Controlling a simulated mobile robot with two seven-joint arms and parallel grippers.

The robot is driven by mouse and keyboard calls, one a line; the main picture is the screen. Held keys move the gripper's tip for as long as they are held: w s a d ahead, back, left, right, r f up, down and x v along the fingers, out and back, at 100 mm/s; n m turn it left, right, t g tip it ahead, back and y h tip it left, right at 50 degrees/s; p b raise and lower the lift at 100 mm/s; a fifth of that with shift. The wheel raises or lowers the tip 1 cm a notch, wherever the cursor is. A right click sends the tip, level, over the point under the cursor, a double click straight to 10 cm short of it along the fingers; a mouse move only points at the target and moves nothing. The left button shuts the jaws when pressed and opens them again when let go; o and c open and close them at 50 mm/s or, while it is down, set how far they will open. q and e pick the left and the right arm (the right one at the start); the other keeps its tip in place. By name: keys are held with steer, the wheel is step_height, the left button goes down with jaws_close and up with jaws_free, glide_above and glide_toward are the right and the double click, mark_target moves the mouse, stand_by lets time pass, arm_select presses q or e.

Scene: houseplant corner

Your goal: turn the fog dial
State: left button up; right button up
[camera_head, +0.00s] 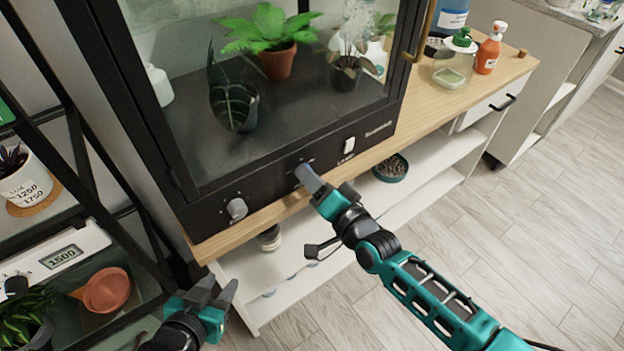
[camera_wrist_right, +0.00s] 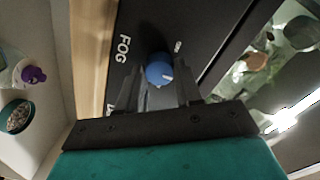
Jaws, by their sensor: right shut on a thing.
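The fog dial (camera_wrist_right: 159,70) is a round blue knob with a white mark on the black panel, beside the printed word FOG in the right wrist view. The mark shows on its lower right part. My right gripper (camera_wrist_right: 166,92) has its fingers on both sides of the dial and is shut on it. In the head view my right gripper (camera_head: 308,180) reaches the front panel (camera_head: 270,193) of the glass cabinet and largely hides the dial. My left gripper (camera_head: 216,292) is open and empty, low in front of the cabinet and shelf.
A grey knob (camera_head: 236,209) sits left on the same panel, and a white lamp switch (camera_head: 348,146) sits right. Potted plants stand behind the glass. A bowl of pebbles (camera_head: 391,168) is on the shelf below. A black rack (camera_head: 75,150) stands at left. The floor at right is clear.

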steer(key=shift+f, duration=0.1)
steer(key=o, duration=1)
steer(key=shift+o, duration=0.2)
steer(key=p+v, duration=0.1)
steer(key=v, duration=1.2)
